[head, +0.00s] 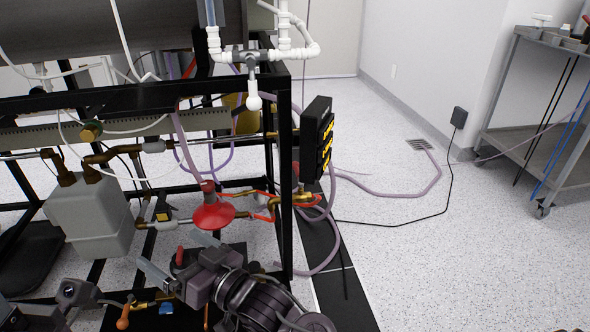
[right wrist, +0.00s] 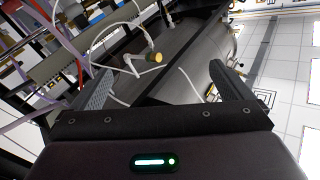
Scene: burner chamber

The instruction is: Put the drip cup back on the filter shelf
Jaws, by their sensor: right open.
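My right gripper (head: 178,262) is low in the middle of the head view, in front of the black frame. Its two fingers are apart with nothing between them; they also show apart in the right wrist view (right wrist: 164,88). A red, cup-like flared part (head: 212,212) sits just above and right of the fingers in the head view, apart from them as far as I can tell. I cannot tell whether it is the drip cup. I cannot pick out the filter shelf for sure among the frame's bars.
The black frame (head: 285,190) carries pipes, hoses and a grey tank (head: 88,215) close around the right gripper. A black box with yellow marks (head: 316,140) sticks out at its right. A grey cart (head: 535,150) stands far right. The speckled floor (head: 440,260) between is mostly clear.

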